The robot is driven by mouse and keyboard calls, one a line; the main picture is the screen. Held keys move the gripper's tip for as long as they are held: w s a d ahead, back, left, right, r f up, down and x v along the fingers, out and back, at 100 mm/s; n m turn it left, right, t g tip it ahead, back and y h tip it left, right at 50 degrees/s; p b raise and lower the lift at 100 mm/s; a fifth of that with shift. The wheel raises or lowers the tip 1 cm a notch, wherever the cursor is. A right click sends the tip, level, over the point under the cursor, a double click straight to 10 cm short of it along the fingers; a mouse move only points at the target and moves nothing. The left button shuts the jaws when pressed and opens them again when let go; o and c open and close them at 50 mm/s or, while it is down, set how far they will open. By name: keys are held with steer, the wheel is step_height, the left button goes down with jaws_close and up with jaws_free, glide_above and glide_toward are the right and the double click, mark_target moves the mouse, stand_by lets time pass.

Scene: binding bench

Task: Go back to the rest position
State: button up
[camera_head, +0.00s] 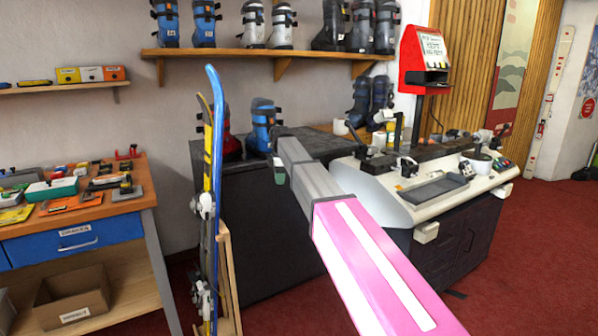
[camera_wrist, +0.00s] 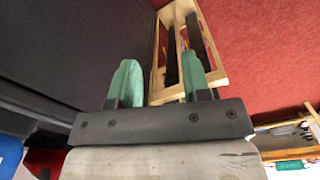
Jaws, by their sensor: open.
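My gripper (camera_head: 279,171) is at the far end of my arm, in front of the dark cabinet and to the right of the skis in the head view. In the wrist view my gripper (camera_wrist: 160,64) has its two green fingers apart, with nothing held between them. A wooden stand (camera_wrist: 222,77) with dark bars shows beyond the fingers. In the head view much of the gripper is hidden by its angle.
Blue and yellow skis (camera_head: 213,150) stand upright left of my gripper, by the wooden stand (camera_head: 229,280). A dark cabinet (camera_head: 245,240) is behind my arm. The machine bench (camera_head: 400,208) is right, a tool workbench (camera_head: 146,196) left. Red floor (camera_head: 530,270) is clear at right.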

steer(key=s+d+f+m, duration=0.9)
steer(key=s+d+f, duration=0.4)
steer(key=s+f, duration=0.2)
steer(key=s+d+f+m, duration=1)
steer(key=s+d+f, duration=0.3)
steer(key=s, duration=0.5)
steer(key=shift+d+f, duration=0.3)
steer(key=shift+f, duration=0.55)
